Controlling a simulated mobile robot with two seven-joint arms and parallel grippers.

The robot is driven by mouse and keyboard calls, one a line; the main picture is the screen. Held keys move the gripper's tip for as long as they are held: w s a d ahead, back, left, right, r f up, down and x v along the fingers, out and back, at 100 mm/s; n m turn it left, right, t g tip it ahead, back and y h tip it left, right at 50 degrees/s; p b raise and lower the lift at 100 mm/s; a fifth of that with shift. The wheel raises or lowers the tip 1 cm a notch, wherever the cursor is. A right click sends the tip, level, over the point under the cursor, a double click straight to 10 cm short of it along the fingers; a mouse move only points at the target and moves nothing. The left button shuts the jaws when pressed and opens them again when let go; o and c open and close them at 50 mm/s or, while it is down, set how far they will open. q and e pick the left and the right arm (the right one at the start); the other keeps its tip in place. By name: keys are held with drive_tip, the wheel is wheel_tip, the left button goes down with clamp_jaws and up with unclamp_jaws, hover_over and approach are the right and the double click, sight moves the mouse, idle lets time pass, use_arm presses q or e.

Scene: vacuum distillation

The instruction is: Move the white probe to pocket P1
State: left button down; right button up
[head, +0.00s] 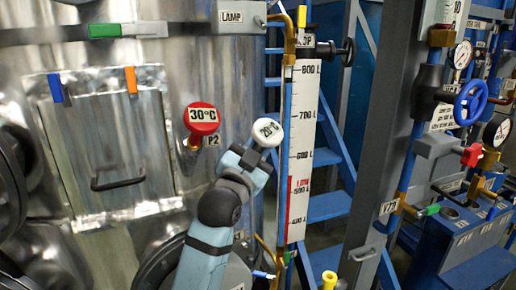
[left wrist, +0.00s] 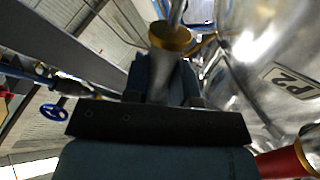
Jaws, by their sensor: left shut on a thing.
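The white probe (head: 268,132) has a round white head marked 20°C. In the head view it is at my left gripper (head: 246,158), in front of the steel vessel. The gripper is shut on it below the head. In the left wrist view the fingers (left wrist: 165,85) are on both sides of the probe, whose brass collar (left wrist: 170,38) and thin metal stem (left wrist: 177,12) stick out beyond them. No P1 label is readable; that pocket may be hidden behind my arm. My right gripper is not in view.
A red 30°C probe (head: 202,118) sits in the vessel wall at the P2 label (head: 212,140), left of the white probe. A level scale (head: 302,150) and blue stairs (head: 332,170) stand to the right. Valves and gauges (head: 462,55) fill the far right.

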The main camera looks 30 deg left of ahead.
use_arm(q)
drive_tip(key=w+a+f+b, duration=0.1)
drive_tip(key=a+f+b, duration=0.1)
drive_tip(key=f, duration=0.3)
drive_tip(key=shift+w+a+f+b, duration=0.25)
drive_tip(key=shift+w+a+b, duration=0.15)
drive_tip(key=shift+a, duration=0.4)
idle(1.4)
drive_tip(key=shift+s+a+f+b, duration=0.1)
drive_tip(key=shift+a+f+b, duration=0.1)
drive_tip(key=shift+f+b, duration=0.7)
idle(0.6)
drive_tip(key=shift+p, duration=0.35)
drive_tip(key=shift+s+d+r+p, duration=0.15)
drive_tip(key=shift+d+r+p, duration=0.25)
drive_tip(key=shift+r+p, duration=0.5)
drive_tip(key=shift+s+d+r+p, duration=0.15)
drive_tip(key=shift+d+r+p, duration=0.2)
drive_tip(key=shift+r+p, duration=0.45)
drive_tip(key=shift+s+d+r+p, duration=0.15)
drive_tip(key=shift+d+r+p, duration=0.25)
drive_tip(key=shift+r+p, duration=0.5)
drive_tip(key=shift+f, duration=0.1)
drive_tip(key=shift+p, duration=0.6)
drive_tip(key=shift+f, duration=0.15)
